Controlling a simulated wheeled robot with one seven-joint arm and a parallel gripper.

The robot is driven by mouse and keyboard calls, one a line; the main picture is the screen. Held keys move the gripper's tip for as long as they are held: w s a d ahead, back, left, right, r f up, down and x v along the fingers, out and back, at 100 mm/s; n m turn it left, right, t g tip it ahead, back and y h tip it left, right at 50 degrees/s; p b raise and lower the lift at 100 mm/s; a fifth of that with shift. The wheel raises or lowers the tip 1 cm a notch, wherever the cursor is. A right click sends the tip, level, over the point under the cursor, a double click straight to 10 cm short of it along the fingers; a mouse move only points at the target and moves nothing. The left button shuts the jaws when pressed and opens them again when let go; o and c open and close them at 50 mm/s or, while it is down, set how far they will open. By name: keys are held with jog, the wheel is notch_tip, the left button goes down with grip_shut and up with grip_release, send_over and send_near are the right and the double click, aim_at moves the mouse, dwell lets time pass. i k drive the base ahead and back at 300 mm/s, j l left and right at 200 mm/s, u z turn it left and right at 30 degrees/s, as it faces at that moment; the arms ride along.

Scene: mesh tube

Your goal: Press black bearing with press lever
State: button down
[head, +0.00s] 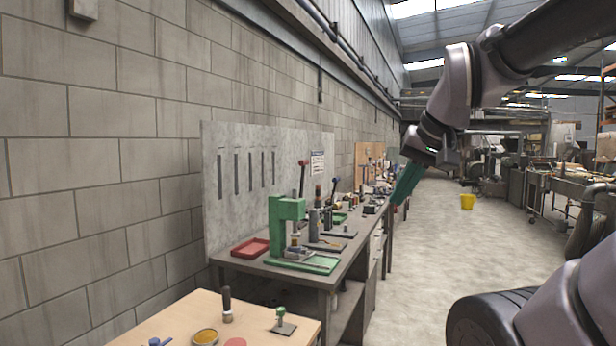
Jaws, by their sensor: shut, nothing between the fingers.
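A green press (275,226) stands on the grey workbench, on a green base plate (318,265). A dark lever with a red knob (303,164) rises just behind the press head; I cannot tell for sure that it is joined to this press. A small metal stack (295,242) sits beneath the press head. I cannot make out the black bearing in it. My gripper (396,205) has a green body and hangs at the right of the bench, pointing down and left. It is shut and empty, apart from the press and the lever.
A red tray (250,248) lies left of the press. Tools and dark cylinders crowd the grey bench (340,276) behind it. A wooden table (178,318) with small parts is in front. The floor (430,262) right of the bench is clear, with a yellow bucket (467,202) farther back.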

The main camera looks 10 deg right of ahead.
aim_at(303, 163)
jog(key=k+j, duration=0.3)
jog(key=k, duration=0.4)
jog(key=u, duration=1.15)
jog(key=i+l, duration=0.15)
jog(key=l, duration=0.3)
jog(key=i+l, duration=0.2)
jog(key=l, duration=0.25)
jog(key=i+l, duration=0.15)
jog(key=l, duration=0.35)
jog(key=i+l, duration=0.15)
jog(key=l, duration=0.3)
jog(key=i+l, duration=0.2)
jog(key=l, duration=0.25)
jog(key=i+l, duration=0.15)
jog(key=l, duration=0.3)
jog(key=i+l, duration=0.15)
jog(key=l, duration=0.3)
jog(key=i+l+u, duration=0.1)
jog(key=l, duration=0.4)
jog(key=i, duration=0.05)
